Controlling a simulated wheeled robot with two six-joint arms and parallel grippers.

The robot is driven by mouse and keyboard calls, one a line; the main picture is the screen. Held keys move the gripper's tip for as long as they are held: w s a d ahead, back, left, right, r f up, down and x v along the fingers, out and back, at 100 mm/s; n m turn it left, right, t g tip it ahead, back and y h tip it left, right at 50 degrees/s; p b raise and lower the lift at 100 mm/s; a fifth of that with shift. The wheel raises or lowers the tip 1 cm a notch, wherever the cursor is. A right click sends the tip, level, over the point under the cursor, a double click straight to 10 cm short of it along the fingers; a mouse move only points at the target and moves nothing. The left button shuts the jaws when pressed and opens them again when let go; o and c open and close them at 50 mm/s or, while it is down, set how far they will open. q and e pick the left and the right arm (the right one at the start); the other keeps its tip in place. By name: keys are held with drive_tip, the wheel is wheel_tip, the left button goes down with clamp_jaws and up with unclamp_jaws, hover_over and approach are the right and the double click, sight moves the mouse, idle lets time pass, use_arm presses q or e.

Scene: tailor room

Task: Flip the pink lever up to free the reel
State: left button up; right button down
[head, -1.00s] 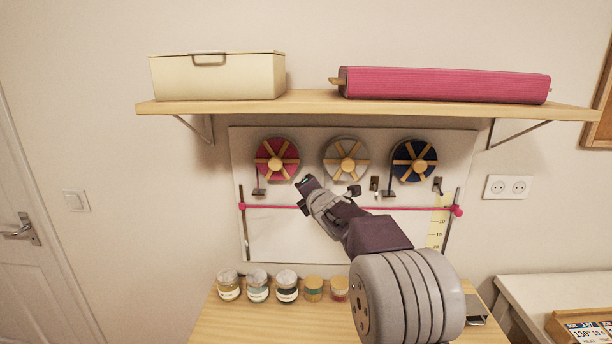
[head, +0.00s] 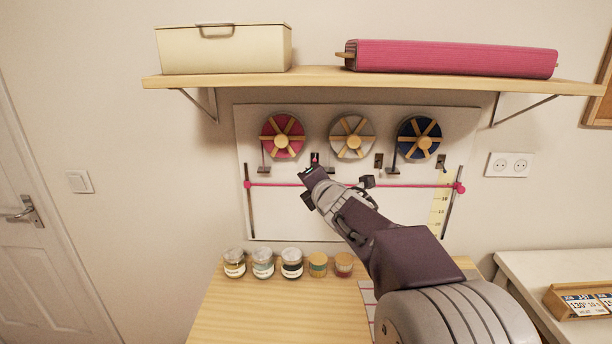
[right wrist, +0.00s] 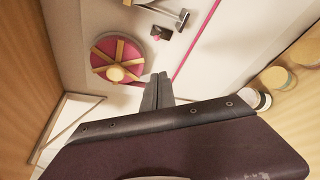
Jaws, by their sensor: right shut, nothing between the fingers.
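The pink reel (head: 283,137) with wooden spokes hangs at the left of the wall board. Just right of and below it is a small dark bracket with a pink lever (head: 315,159), partly behind my fingertips in the head view. In the right wrist view the pink lever (right wrist: 157,37) shows as a small pink tip on its dark plate, beyond the fingers, and the pink reel (right wrist: 118,60) is left of the fingers. My right gripper (head: 309,175) is shut and empty, just below the lever; in the wrist view the fingertips (right wrist: 156,77) look apart from it. My left gripper is out of view.
A grey reel (head: 352,137) and a blue reel (head: 419,137) hang to the right, with their own brackets. A pink cord (head: 420,186) runs across the board. A shelf (head: 320,80) overhangs the board. Several jars (head: 291,264) stand on the table (head: 265,310) below.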

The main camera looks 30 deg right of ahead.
drive_tip(key=w+a+f+n+g+y, duration=0.1)
drive_tip(key=a+f+y, duration=0.2)
drive_tip(key=a+f, duration=0.45)
drive_tip(key=s+a+f+m+g, duration=0.2)
drive_tip(key=s+f+m+g, duration=0.1)
drive_tip(key=f, duration=0.4)
drive_tip(key=s+a+f+m+g+p, duration=0.1)
drive_tip(key=s+a+f+m+g, duration=0.2)
drive_tip(key=s+f+m, duration=0.3)
drive_tip(key=s+a+f+m+g, duration=0.3)
drive_tip(key=s+f+m, duration=0.1)
drive_tip(key=s+f, duration=0.3)
drive_tip(key=shift+a+f+m+y, duration=0.15)
drive_tip(key=shift+f+m, duration=0.05)
drive_tip(key=shift+f, duration=0.2)
drive_tip(key=shift+a+f+m+y, duration=0.1)
drive_tip(key=shift+f+m+y, duration=0.1)
drive_tip(key=shift+f, duration=0.2)
drive_tip(key=s+a+f+m+g, duration=0.1)
drive_tip(key=s+f+m+g, duration=0.2)
drive_tip(key=s+m, duration=0.5)
drive_tip(key=shift+s+m+g, duration=0.15)
drive_tip(key=shift+m+g, duration=0.25)
drive_tip(key=shift+y, duration=0.25)
